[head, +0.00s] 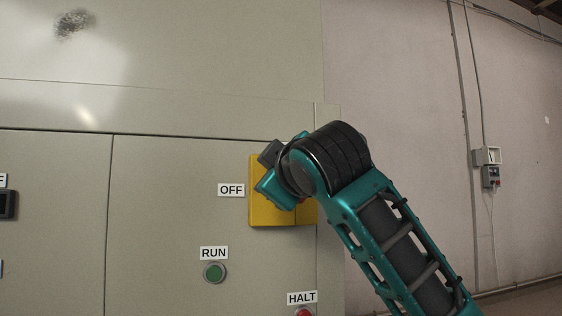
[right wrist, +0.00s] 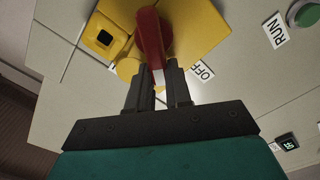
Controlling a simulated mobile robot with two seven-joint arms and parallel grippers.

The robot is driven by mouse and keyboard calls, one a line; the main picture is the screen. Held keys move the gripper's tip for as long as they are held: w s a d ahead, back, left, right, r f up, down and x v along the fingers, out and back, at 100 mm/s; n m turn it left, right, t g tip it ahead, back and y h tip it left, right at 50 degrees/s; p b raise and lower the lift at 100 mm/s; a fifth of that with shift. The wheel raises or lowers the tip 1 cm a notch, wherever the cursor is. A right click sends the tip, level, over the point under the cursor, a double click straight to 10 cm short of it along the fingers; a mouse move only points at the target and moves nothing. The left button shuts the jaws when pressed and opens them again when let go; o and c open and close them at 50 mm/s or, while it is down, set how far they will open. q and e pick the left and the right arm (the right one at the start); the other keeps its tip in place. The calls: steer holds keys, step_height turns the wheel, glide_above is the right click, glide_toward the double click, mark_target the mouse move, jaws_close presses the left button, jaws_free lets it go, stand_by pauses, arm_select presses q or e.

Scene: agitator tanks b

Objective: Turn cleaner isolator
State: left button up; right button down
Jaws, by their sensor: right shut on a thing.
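The isolator is a red rotary handle (right wrist: 153,38) on a yellow plate (right wrist: 201,28), seen in the right wrist view. In the head view the yellow plate (head: 265,213) is on the cabinet front, and my right arm covers most of the handle. My right gripper (right wrist: 158,82) is shut on the end of the red handle, one dark finger on each side. An OFF label (head: 231,190) is left of the plate in the head view. My left gripper is not in view.
A green RUN button (head: 214,272) is below the plate, and a red HALT button (head: 304,313) is at the lower edge. A grey wall box (head: 487,156) is far right.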

arm_select(q)
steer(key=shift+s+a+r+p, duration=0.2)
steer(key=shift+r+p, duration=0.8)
steer(key=shift+p, duration=0.15)
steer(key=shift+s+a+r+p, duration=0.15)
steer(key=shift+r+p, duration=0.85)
steer(key=shift+p, duration=0.1)
arm_select(e)
steer(key=shift+s+a+f+n, duration=0.1)
steer(key=shift+f+n, duration=0.25)
steer(key=shift+n, duration=0.9)
steer(key=shift+a+f+n, duration=0.15)
steer(key=shift+f+n, duration=0.15)
steer(key=shift+n, duration=0.9)
steer(key=shift+s+a+f+n, duration=0.1)
steer(key=shift+f+n, duration=0.25)
steer(key=shift+n, duration=0.9)
steer(key=shift+f, duration=0.1)
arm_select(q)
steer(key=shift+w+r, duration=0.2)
arm_select(e)
steer(key=c, duration=1.1)
jaws_free()
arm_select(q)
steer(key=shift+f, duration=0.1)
arm_select(e)
steer(key=shift+o, duration=0.3)
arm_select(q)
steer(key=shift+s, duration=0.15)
